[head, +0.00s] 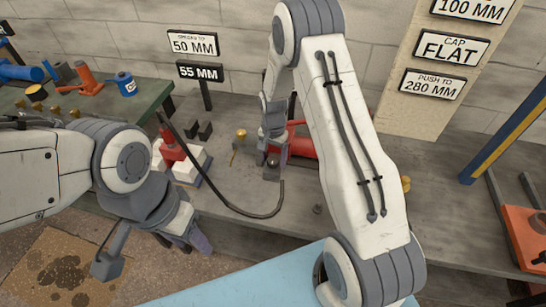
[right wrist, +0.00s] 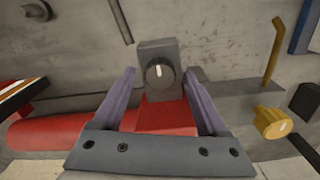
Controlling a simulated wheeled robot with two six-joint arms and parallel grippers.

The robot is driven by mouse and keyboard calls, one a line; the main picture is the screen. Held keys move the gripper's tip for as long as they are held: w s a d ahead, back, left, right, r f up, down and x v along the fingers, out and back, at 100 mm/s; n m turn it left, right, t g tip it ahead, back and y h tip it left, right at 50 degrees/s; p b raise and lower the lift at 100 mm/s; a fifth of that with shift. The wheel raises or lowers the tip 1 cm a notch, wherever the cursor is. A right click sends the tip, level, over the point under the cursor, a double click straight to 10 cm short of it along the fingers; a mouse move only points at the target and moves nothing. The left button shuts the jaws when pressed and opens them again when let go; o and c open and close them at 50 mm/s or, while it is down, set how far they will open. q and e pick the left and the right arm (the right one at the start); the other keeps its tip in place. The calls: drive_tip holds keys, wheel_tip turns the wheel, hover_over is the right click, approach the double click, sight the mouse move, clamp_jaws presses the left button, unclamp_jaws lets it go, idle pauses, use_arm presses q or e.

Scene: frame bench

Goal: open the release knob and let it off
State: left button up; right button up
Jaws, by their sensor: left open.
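In the head view my right gripper (head: 270,148) reaches down to the bench, and the knob is mostly hidden there. My left gripper (head: 182,240) is open and empty in front of the bench, away from the knob.
A red cylinder (head: 301,147) lies beside the knob block. A black hose (head: 225,203) curves over the bench near a red-and-white fixture (head: 186,165). A yellow knob (right wrist: 272,123) is right of the gripper.

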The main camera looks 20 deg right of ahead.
clamp_jaws()
